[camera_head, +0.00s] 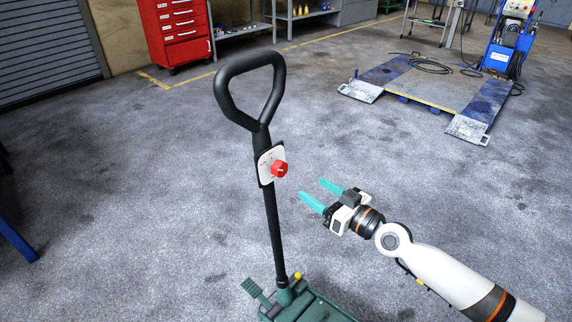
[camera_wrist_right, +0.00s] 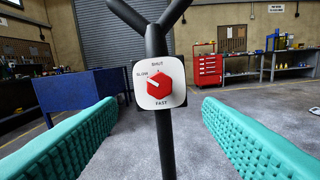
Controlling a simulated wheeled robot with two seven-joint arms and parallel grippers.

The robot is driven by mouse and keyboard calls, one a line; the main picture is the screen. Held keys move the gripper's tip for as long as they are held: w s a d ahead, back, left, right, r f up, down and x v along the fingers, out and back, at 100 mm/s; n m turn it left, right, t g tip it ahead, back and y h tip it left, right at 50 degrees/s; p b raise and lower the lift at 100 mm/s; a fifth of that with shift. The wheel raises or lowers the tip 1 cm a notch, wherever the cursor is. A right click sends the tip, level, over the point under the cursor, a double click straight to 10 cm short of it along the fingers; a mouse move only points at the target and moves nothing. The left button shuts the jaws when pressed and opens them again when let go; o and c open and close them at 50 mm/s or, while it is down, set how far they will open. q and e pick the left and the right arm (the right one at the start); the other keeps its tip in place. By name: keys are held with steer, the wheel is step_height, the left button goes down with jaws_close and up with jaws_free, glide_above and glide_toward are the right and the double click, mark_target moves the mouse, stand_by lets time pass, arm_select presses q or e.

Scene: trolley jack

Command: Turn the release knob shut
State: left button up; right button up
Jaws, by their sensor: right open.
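The red release knob (camera_head: 279,169) sits on a white plate (camera_head: 265,160) on the black handle post of the green trolley jack (camera_head: 305,305). In the right wrist view the knob (camera_wrist_right: 160,88) is centred, with SHUT above it, SLOW at upper left and FAST below. A pale mark on the knob appears to point to the upper left, towards SLOW. My right gripper (camera_head: 315,190) is open and empty, to the right of the knob and a little lower, apart from it. Its teal fingers lie either side of the knob in the wrist view. My left gripper is not in view.
The jack's black loop handle (camera_head: 233,65) rises above the plate. A blue bench (camera_wrist_right: 88,92) stands behind the post in the wrist view. A red tool cabinet (camera_head: 178,30) and a vehicle lift (camera_head: 430,88) stand farther back. The floor around the jack is clear.

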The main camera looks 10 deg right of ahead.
mark_target(283, 170)
steer(key=x, duration=1)
steer(key=shift+p, duration=0.4)
steer(key=c, duration=1)
steer(key=shift+m, duration=0.5)
steer(key=m+h+p, duration=0.1)
steer(key=m+p, duration=0.1)
steer(key=m, duration=0.2)
steer(key=shift+r, duration=0.1)
steer(key=m+p, duration=0.3)
steer(key=m, duration=0.3)
steer(key=shift+h, duration=0.3)
steer(key=shift+m, duration=0.4)
